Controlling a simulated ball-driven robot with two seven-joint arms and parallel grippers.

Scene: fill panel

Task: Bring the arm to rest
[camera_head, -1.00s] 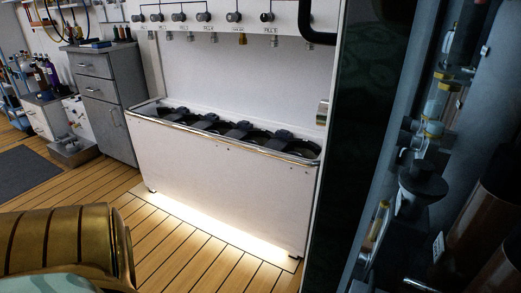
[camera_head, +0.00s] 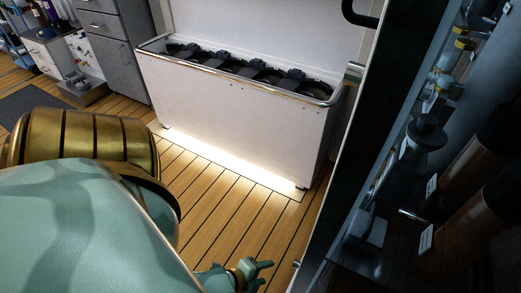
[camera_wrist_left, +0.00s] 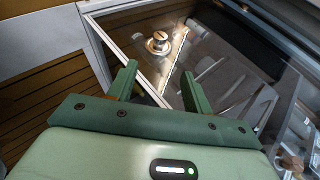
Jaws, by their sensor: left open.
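My left gripper (camera_head: 264,273) shows small at the bottom of the head view, past my green and gold arm. In the left wrist view its two green fingers (camera_wrist_left: 158,80) stand apart, with nothing between them. Beyond the fingers lies a framed glass pane (camera_wrist_left: 138,52), with a round metal knob (camera_wrist_left: 158,43) seen past them. I cannot tell how far the fingers are from the glass. My right gripper is in neither view.
A white panel unit (camera_head: 235,115) with a row of dark holders stands ahead, lit underneath. A dark glass-fronted cabinet (camera_head: 345,170) fills the right side, close to my left gripper. Grey drawers (camera_head: 115,45) stand at the back left. The wooden floor (camera_head: 210,190) between is clear.

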